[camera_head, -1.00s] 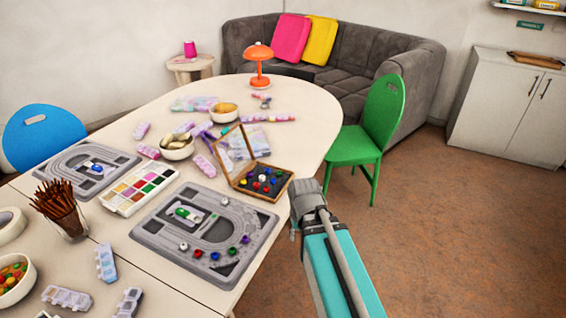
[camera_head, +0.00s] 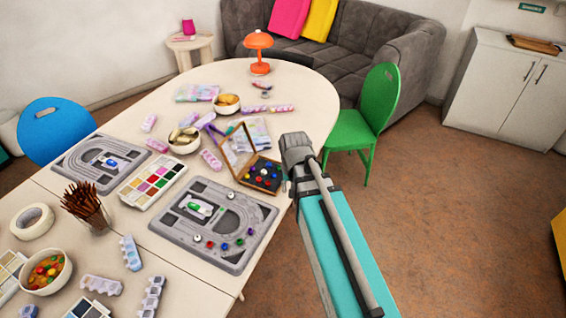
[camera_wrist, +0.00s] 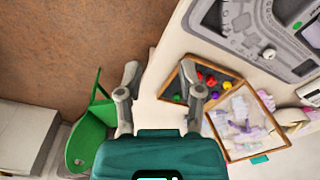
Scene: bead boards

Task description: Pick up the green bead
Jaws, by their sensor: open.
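A green bead (camera_head: 239,241) sits on the grey bead board (camera_head: 172,232), between a blue bead (camera_head: 224,246) and a purple bead (camera_head: 249,231). A red bead (camera_head: 210,244) and a white bead (camera_head: 197,238) are on the same board. The open wooden box (camera_wrist: 172,72) holds several beads, among them a small green one (camera_wrist: 214,96). My gripper (camera_wrist: 159,72) is open and empty. It is over the table's right edge, close to the box and apart from the board. In the head view my arm hides most of the fingers.
A green chair (camera_head: 375,110) stands right of the table. A second board (camera_head: 70,172), a paint palette (camera_head: 130,192) and a brush cup (camera_head: 92,215) lie left. Bowls and an orange lamp (camera_head: 258,45) are farther back.

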